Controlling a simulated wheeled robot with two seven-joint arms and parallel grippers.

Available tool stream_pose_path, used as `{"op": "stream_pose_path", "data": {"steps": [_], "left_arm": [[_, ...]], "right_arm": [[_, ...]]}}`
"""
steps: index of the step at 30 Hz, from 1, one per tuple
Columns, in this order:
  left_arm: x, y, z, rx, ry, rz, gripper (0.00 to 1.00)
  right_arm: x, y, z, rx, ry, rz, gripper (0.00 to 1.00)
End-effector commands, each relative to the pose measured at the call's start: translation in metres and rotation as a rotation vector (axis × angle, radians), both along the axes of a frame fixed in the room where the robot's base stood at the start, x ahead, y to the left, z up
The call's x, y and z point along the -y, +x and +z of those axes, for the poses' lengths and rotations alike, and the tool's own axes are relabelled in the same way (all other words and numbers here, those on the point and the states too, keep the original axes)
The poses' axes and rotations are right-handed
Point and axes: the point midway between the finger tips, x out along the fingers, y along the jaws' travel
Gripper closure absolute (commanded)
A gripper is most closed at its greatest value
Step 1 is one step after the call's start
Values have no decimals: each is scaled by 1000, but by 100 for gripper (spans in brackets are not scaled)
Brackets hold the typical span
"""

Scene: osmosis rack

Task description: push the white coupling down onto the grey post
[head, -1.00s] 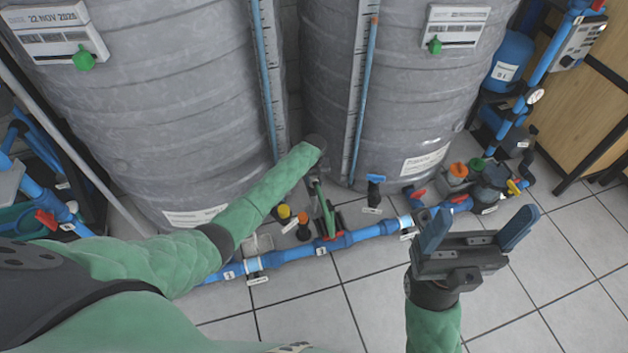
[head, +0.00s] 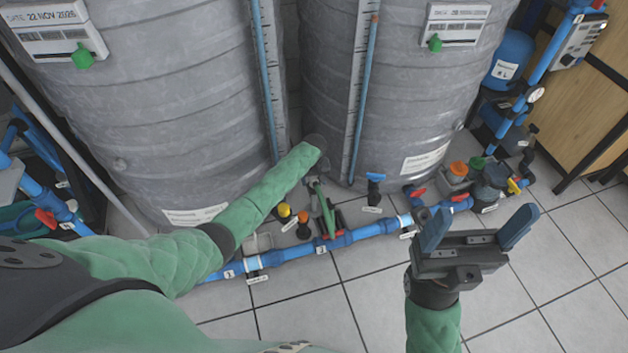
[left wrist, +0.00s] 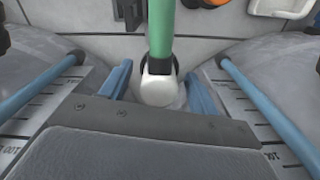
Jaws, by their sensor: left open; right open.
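The white coupling (left wrist: 160,85) sits in the left wrist view at the end of a green tube (left wrist: 161,28), with a black ring where they meet. My left gripper (left wrist: 160,72) is open, with one blue finger on each side of the coupling. I cannot tell whether the fingers touch it. I cannot make out the grey post. In the head view my left arm hides the coupling and most of that gripper; the green tube (head: 326,210) rises from the floor pipework. My right gripper (head: 480,226) is open and empty at the lower right.
Two large grey tanks (head: 185,100) (head: 400,90) stand behind, with upright level gauges. A blue pipe (head: 290,252) with valves runs along the floor in front of them. Pumps and fittings (head: 480,180) crowd the right. Tiled floor (head: 375,310) in front is clear.

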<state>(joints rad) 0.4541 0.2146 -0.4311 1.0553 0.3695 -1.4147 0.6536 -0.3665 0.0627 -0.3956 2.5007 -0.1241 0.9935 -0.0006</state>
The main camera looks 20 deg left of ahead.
Motion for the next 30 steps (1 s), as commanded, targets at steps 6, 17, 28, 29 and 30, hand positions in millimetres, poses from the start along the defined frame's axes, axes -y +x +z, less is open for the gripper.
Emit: {"op": "stream_pose_path", "data": {"steps": [6,17,28,29,30], "left_arm": [[0,1,21,2,0,0,39],[0,0,70,1,-1,0,39],[0,0,77,-1,0,0,39],[0,0,77,-1,0,0,39],[0,0,77,0,0,0,39]], "right_arm": [[0,0,7,0,0,0,22],[0,0,18,0,0,0,22],[0,0,19,0,0,0,22],[0,0,19,0,0,0,22],[0,0,19,0,0,0,22]]}}
